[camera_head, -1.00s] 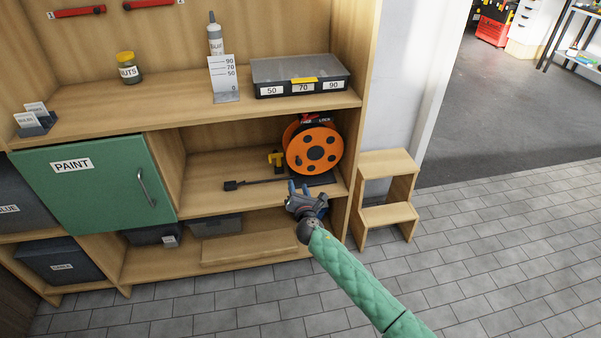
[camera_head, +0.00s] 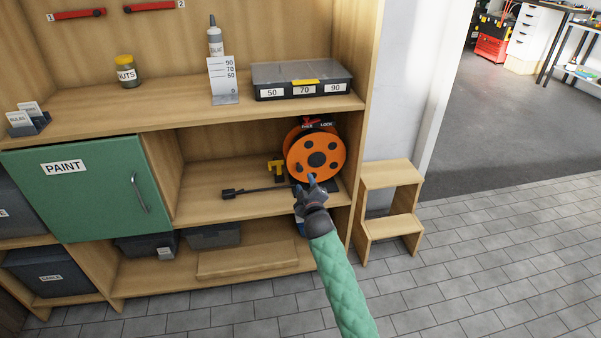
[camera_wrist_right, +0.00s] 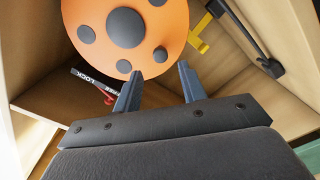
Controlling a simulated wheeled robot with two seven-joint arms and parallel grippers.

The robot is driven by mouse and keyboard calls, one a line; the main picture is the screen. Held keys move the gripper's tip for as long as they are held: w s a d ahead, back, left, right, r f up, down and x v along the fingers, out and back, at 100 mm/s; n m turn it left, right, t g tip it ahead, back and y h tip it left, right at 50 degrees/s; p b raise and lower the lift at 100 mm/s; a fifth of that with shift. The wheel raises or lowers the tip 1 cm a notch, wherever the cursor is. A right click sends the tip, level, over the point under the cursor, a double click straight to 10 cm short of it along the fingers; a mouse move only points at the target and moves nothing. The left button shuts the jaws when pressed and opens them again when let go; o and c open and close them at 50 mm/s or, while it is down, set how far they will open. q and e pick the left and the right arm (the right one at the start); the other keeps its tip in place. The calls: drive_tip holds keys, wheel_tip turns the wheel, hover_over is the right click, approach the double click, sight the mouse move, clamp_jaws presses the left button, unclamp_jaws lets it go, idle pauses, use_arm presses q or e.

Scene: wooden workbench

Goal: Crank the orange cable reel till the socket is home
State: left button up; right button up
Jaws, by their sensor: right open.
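The orange cable reel (camera_head: 316,152) stands upright at the right end of the middle shelf; its orange disc (camera_wrist_right: 178,22) with dark round spots fills the top left of the right wrist view. The black socket (camera_head: 229,194) lies on the shelf at the left end of a dark cable, apart from the reel; it also shows in the wrist view (camera_wrist_right: 272,68). My right gripper (camera_head: 312,180) is in front of the reel's lower part. In the wrist view my right gripper (camera_wrist_right: 160,72) has its fingers apart with nothing between them, near the disc's edge. My left gripper is out of view.
A red lever with a FREE/LOCK label (camera_head: 316,124) tops the reel. A yellow fitting (camera_head: 276,167) sits left of the reel. The shelf's right side wall is close to the reel. A wooden step stool (camera_head: 392,195) stands right of the bench. The shelf's left part is clear.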

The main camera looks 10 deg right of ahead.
sight(315, 156)
drive_tip(key=w+m, duration=0.2)
drive_tip(key=w, duration=0.5)
drive_tip(key=shift+w+a, duration=0.3)
drive_tip(key=shift+w, duration=0.1)
clamp_jaws()
